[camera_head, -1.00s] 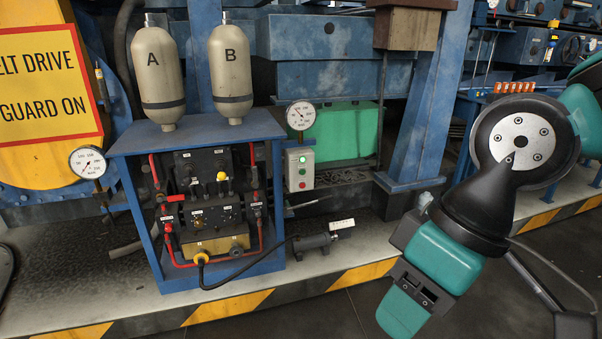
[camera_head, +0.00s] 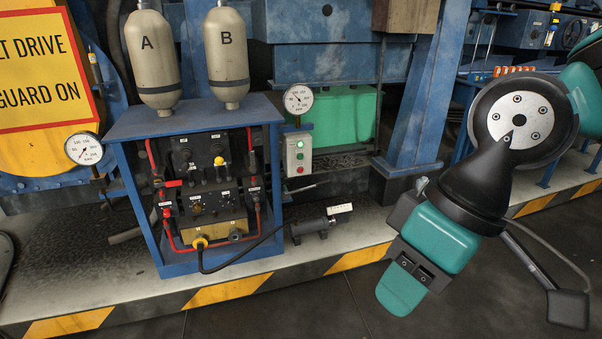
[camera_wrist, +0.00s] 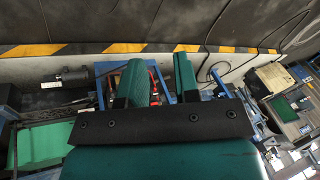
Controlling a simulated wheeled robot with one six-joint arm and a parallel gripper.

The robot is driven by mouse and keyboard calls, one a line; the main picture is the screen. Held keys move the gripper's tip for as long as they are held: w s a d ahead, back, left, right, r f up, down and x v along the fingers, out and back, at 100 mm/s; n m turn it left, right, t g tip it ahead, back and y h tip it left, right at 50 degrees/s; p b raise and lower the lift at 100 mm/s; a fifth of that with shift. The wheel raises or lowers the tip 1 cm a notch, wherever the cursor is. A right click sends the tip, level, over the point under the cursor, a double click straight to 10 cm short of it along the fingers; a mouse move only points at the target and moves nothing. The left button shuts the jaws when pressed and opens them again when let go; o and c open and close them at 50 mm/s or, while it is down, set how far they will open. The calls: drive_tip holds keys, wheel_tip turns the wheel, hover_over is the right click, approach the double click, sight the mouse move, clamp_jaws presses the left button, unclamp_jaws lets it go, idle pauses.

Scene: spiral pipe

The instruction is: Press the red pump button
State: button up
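The grey control box (camera_head: 298,153) stands on a post to the right of the blue pump frame, below a round gauge. It has a lit green light at the top, and a small red button (camera_head: 300,170) shows low on its face. My gripper (camera_head: 398,290) has teal fingers and hangs low to the right of the box, well apart from it. In the wrist view my gripper (camera_wrist: 160,78) has a gap between its two fingers, with nothing held. The red button cannot be made out in the wrist view.
The blue frame (camera_head: 192,112) carries tanks A (camera_head: 152,60) and B (camera_head: 228,58), valves and red hoses. A grey cylinder (camera_head: 313,227) lies on the platform before the box. A blue upright beam (camera_head: 419,100) stands right of the box. The dark floor in front is clear.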

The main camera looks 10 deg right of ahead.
clamp_jaws()
idle(1.4)
